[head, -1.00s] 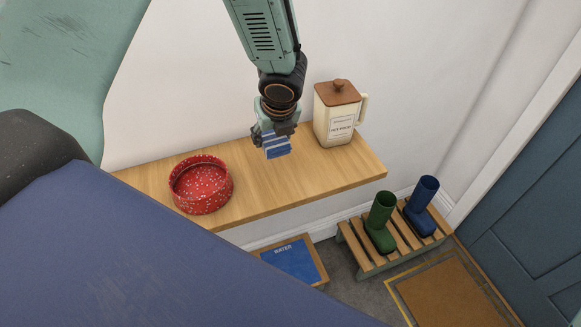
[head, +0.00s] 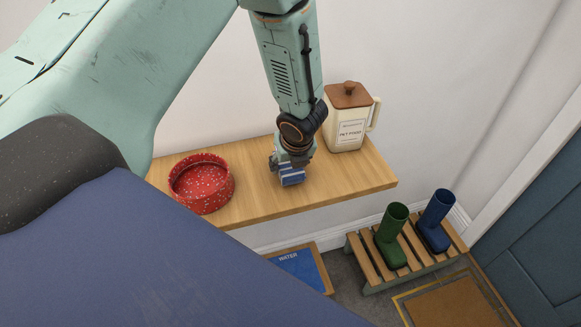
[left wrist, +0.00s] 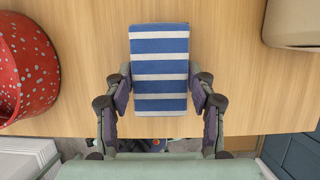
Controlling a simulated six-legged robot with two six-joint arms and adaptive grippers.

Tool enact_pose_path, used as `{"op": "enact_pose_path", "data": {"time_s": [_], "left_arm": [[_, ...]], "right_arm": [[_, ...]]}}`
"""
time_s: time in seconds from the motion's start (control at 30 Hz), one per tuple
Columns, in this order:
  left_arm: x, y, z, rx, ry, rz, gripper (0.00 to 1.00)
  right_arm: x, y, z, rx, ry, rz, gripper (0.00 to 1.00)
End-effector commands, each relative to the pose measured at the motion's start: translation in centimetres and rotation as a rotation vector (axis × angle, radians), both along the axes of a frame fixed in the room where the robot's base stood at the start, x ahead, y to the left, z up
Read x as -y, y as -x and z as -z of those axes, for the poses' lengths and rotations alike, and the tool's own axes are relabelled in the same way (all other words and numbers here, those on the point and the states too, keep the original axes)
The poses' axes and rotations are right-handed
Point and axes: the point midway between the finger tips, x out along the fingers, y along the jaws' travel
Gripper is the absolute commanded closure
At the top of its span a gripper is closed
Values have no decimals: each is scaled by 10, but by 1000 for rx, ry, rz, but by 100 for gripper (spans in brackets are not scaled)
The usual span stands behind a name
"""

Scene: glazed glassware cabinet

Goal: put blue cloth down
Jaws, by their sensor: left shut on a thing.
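The blue cloth is a folded blue and white striped block. In the head view the cloth (head: 292,180) is under my left gripper (head: 290,168), at or just above the wooden shelf (head: 350,183). In the left wrist view the cloth (left wrist: 160,72) lies between the two fingers of my left gripper (left wrist: 160,92), which are shut on its sides. I cannot tell whether the cloth touches the shelf. My right gripper is not in view.
A red speckled bowl (head: 201,184) stands on the shelf to the left. A cream pet food jug (head: 347,118) with a brown lid stands to the right.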

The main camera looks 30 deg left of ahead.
Motion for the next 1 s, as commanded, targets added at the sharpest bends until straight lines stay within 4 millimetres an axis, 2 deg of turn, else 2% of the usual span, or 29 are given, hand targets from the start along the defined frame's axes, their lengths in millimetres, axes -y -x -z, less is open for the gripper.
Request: {"op": "enact_pose_path", "data": {"time_s": [0.07,0.5,0.53,0.77,1.0], "left_arm": [[0,-1,6,1,0,0,70],[2,-2,11,2,0,1,70],[2,-2,10,1,0,0,42],[2,-2,9,2,0,-1,22],[2,-2,9,2,0,-1,22]], "right_arm": [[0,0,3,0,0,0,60],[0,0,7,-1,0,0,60],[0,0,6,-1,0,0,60],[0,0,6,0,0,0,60],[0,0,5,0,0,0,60]]}}
